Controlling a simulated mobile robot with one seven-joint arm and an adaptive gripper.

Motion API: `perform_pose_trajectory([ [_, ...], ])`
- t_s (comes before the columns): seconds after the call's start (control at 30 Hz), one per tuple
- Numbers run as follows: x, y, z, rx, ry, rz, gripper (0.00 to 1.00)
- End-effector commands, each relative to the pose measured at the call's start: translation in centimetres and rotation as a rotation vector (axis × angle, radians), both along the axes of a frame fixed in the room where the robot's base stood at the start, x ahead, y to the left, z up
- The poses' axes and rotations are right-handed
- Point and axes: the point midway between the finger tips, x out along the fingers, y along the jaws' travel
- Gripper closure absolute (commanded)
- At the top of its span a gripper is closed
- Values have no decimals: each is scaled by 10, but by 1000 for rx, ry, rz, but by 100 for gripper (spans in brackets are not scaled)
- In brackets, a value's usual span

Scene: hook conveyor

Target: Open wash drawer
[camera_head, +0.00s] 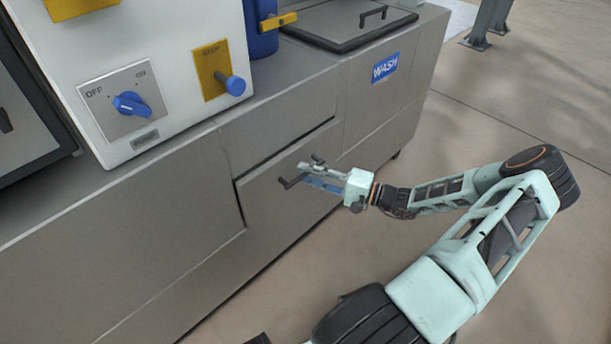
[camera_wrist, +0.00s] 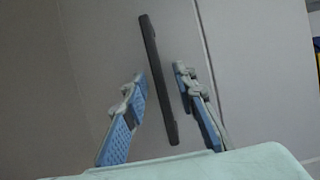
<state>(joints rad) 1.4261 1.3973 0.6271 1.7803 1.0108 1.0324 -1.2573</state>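The drawer front (camera_head: 272,212) is a grey panel in the side of the grey counter. A dark gap runs along its top and left edges; I cannot tell how far it stands out. Its dark bar handle (camera_head: 290,182) also shows in the wrist view (camera_wrist: 157,75). My gripper (camera_head: 306,172) is at the handle. In the wrist view my gripper (camera_wrist: 160,76) is open, with one blue-padded finger on each side of the bar. A gap shows between the bar and each finger. A blue WASH label (camera_head: 385,67) is on the counter side, further right.
A lidded hatch (camera_head: 345,22) is at the back.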

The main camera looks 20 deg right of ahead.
Motion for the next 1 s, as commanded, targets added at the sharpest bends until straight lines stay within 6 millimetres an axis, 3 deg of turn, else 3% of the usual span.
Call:
perform_pose_trajectory([
  [0.37,6,6,0,0,0,-1,74],
  [0.63,6,6,0,0,0,-1,100],
  [1.0,6,5,0,0,0,-1,100],
])
